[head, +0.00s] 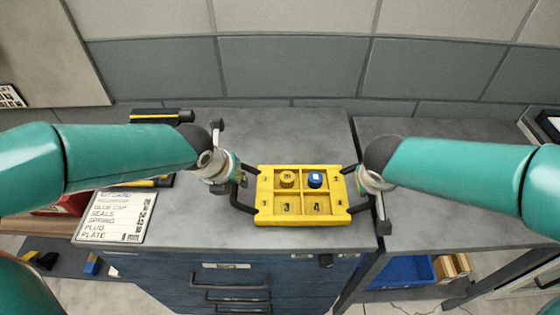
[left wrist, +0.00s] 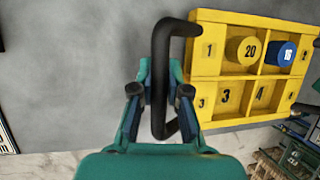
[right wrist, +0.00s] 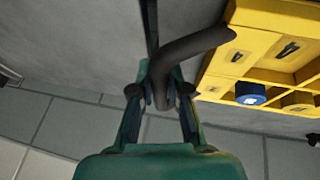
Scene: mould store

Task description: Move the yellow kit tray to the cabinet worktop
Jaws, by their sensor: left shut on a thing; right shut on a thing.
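The yellow kit tray (head: 300,221) is over the grey cabinet worktop (head: 190,225), near its front edge; I cannot tell whether it touches the surface. A yellow round piece (head: 287,178) and a blue round piece (head: 315,179) sit in its two back compartments; the front compartments, marked 3 and 4, look empty. My left gripper (head: 240,181) is shut on the black left handle (left wrist: 160,60). My right gripper (head: 362,183) is shut on the black right handle (right wrist: 195,43). The tray also shows in the left wrist view (left wrist: 240,17) and the right wrist view (right wrist: 280,17).
A white printed list card (head: 118,213) lies at the worktop's left front. A yellow-and-black item (head: 160,116) is at the back left. Another grey bench (head: 430,220) adjoins on the right, with a blue bin (head: 400,270) below. The worktop behind the tray is clear.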

